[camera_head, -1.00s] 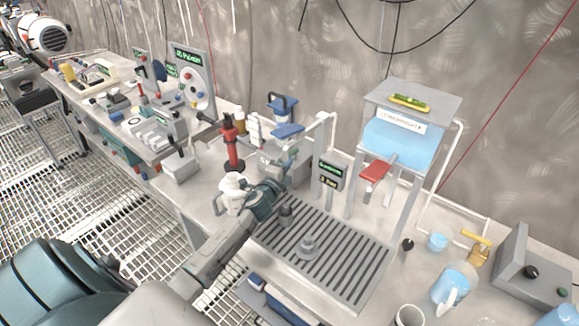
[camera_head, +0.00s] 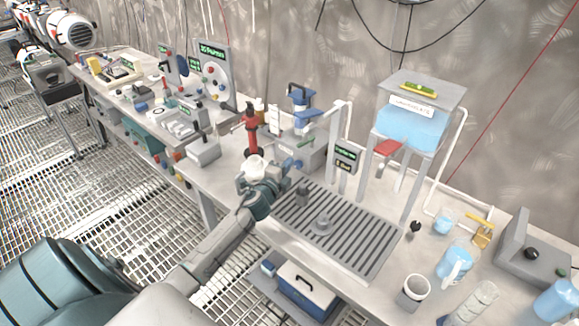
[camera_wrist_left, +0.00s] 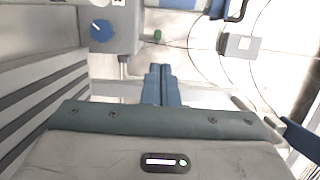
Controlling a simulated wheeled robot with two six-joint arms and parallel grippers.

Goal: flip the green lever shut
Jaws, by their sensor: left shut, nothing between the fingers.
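The green lever (camera_head: 306,143) sits at the top of a small grey box (camera_head: 310,156) on the bench, beneath the blue press-like device. It looks like a short bar, angled slightly up to the right. In the left wrist view the lever (camera_wrist_left: 157,35) shows as a small green stub just right of the box with a blue knob (camera_wrist_left: 102,30). My left gripper (camera_head: 276,178) is in front of the box, low over the bench. Its blue fingers (camera_wrist_left: 160,72) are closed together and empty, pointing towards the lever with a gap between. My right gripper is not in view.
A red stand (camera_head: 251,130) is left of the box, and a white cup (camera_head: 254,166) is close by my gripper. A slatted drain tray (camera_head: 345,240) lies to the right. A frame with a blue tank (camera_head: 412,128) stands behind it.

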